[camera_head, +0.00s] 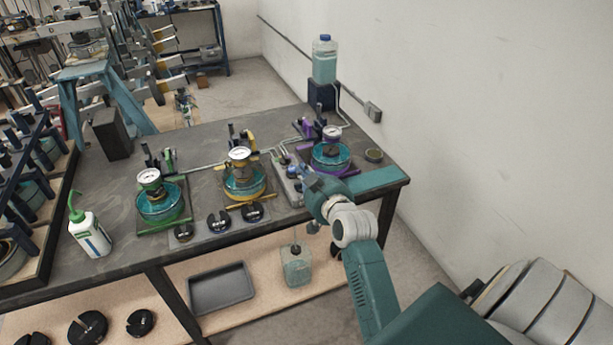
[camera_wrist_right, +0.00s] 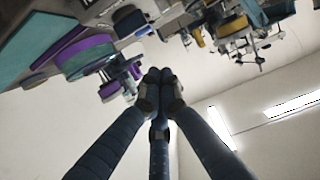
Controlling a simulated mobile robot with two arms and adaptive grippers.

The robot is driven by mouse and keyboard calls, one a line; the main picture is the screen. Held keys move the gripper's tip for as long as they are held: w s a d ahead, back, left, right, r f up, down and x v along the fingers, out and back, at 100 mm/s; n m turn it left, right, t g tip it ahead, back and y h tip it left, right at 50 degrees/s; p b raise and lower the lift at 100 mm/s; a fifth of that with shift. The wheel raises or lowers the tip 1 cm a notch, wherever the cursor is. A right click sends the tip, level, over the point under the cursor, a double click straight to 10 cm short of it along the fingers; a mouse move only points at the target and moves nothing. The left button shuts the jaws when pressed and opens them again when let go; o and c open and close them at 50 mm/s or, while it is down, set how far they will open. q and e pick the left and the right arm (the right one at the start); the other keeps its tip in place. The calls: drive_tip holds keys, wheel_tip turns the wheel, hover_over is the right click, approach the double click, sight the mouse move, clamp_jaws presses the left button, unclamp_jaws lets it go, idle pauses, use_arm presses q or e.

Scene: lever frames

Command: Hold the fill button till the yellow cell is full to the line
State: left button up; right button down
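The yellow cell (camera_head: 244,184), a teal round vessel on a yellow base with a gauge (camera_head: 239,154) on top, stands mid-table. In the right wrist view its yellow part (camera_wrist_right: 233,26) shows at the top right. A grey control box (camera_head: 291,191) stands between the yellow and purple cells. The fill button is too small or hidden to make out. My right gripper (camera_head: 306,172) is over the box's right side; I cannot tell if it touches. In the right wrist view its fingertips (camera_wrist_right: 162,76) are together with nothing visible between them. The level in the yellow cell is not readable. My left gripper is not in view.
A purple cell (camera_head: 331,157) stands just right of my gripper, a green cell (camera_head: 161,204) to the left. A liquid bottle (camera_head: 325,60) stands on a dark block at the back right. Slotted black weights (camera_head: 218,222) lie at the front. A squeeze bottle (camera_head: 90,234) stands at left.

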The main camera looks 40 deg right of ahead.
drive_tip(key=shift+v, duration=1.1)
drive_tip(key=shift+w+r, duration=0.1)
